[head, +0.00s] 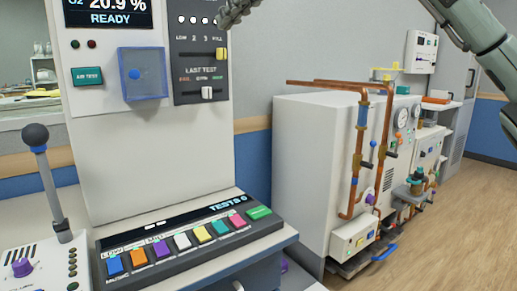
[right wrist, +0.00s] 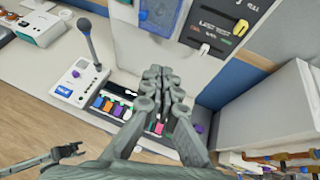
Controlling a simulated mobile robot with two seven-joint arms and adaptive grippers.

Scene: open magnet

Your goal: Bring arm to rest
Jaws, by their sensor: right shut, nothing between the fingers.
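My right gripper (head: 238,10) shows only in part at the top edge of the head view, in front of the upper part of the console panel. In the right wrist view its fingers (right wrist: 160,74) are together, shut with nothing between them. Behind them lies the console with its row of coloured keys (head: 182,241). No contact with the console can be made out. What looks like my left gripper (right wrist: 68,151) is small at the lower left of the right wrist view, apart from the console. Whether it is open is unclear.
The console has a lever with a dark ball (head: 36,136), a blue clear box (head: 143,74) and a yellow slider (head: 221,54). A white machine with copper pipes (head: 361,150) stands to the right. Open wooden floor (head: 450,235) lies beyond it.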

